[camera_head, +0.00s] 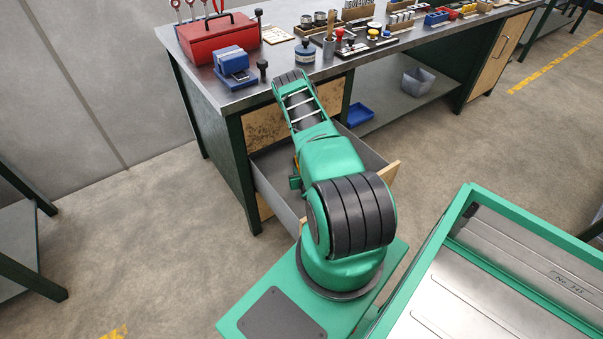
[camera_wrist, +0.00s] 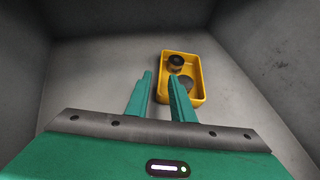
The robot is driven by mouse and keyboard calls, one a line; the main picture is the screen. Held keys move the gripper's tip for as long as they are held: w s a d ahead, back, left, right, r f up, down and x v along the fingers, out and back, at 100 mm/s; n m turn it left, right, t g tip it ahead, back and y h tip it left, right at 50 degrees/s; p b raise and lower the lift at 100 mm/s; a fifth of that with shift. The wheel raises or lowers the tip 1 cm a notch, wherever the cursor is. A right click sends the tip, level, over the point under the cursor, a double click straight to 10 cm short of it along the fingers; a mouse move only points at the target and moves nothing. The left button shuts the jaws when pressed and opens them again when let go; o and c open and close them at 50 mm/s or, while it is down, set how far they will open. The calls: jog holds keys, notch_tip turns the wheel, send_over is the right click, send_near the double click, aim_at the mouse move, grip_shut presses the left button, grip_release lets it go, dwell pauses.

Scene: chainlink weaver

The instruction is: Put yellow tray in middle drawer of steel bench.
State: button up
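The open drawer (camera_head: 360,148) of the steel bench (camera_head: 235,97) has grey walls and a wooden front. It sits below a closed wooden-fronted drawer (camera_head: 262,128). The yellow tray (camera_wrist: 199,92) rests on a grey floor between grey walls, apparently inside this drawer. My arm hides the gripper and tray in the head view.
A red toolbox (camera_head: 215,40), a blue vise (camera_head: 233,62) and several small parts cover the bench top. A blue bin (camera_head: 359,116) and a grey bin (camera_head: 418,80) stand on the lower shelf. The floor left of the drawer is clear.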

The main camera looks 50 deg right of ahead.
jog(key=shift+v, duration=0.9)
jog(key=shift+s+a+r, duration=0.15)
jog(key=shift+s+a, duration=0.05)
jog(key=shift+a, duration=0.05)
jog(key=shift+w, duration=0.1)
